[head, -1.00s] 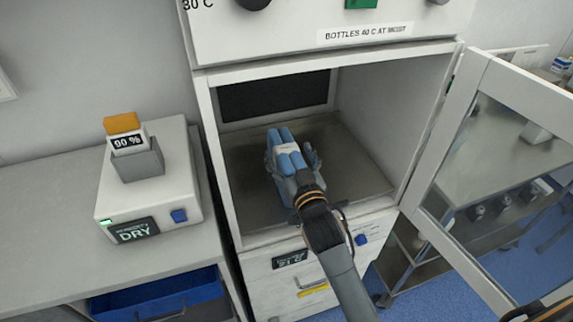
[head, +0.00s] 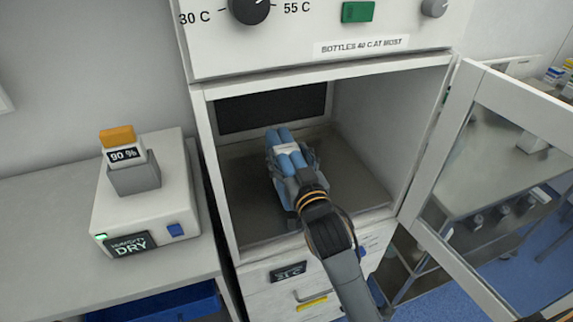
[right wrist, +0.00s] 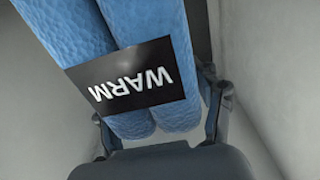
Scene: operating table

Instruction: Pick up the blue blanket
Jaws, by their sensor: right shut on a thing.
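The fingers also show in the right wrist view (right wrist: 160,110). I cannot tell whether the blanket touches the cabinet floor. My left gripper is not in view.
The cabinet's glass door (head: 500,150) stands open at the right. A white device marked "DRY" (head: 145,205) sits on the counter (head: 45,215) at the left. A metal cart (head: 480,195) stands behind the door.

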